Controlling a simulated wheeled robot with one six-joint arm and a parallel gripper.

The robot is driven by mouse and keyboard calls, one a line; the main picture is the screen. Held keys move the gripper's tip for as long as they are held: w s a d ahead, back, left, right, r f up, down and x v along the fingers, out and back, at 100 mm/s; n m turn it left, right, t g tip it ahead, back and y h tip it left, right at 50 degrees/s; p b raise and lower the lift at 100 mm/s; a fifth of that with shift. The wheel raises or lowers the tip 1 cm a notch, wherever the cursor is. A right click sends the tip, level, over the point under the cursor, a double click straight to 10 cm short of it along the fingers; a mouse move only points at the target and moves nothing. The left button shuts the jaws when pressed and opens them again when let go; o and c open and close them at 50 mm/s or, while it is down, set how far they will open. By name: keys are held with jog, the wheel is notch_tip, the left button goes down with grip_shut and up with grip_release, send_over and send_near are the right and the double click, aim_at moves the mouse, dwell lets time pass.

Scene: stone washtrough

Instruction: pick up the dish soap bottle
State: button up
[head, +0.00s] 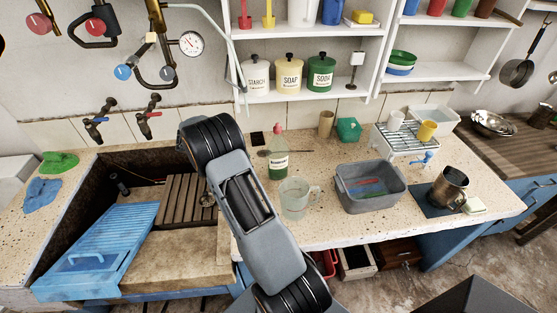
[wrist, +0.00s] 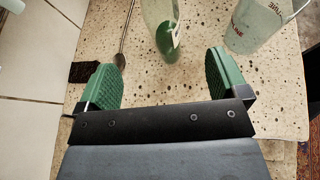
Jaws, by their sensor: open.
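The dish soap bottle (head: 278,160) is clear, with green liquid, a pale label and a pinkish-red cap. It stands on the speckled stone counter, left of centre, behind a clear measuring jug (head: 294,197). In the wrist view the bottle (wrist: 163,28) shows at the top middle, its top cut off by the frame edge. My gripper (wrist: 165,78) has two green ribbed fingers spread wide apart with nothing between them. The bottle lies beyond the fingertips, roughly in line with the gap. In the head view my arm hides the gripper.
The jug (wrist: 258,24) is close beyond my right finger. A spoon (wrist: 122,52) and a dark pad (wrist: 88,72) lie near the left finger. A grey basin (head: 370,188) stands right of the jug. The stone trough with a blue washboard (head: 95,245) is on the left.

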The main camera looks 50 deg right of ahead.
aim_at(276, 152)
jog(key=p+x, duration=0.4)
jog(key=x, duration=1)
jog(key=shift+d+f, duration=0.1)
jog(key=c, duration=1.2)
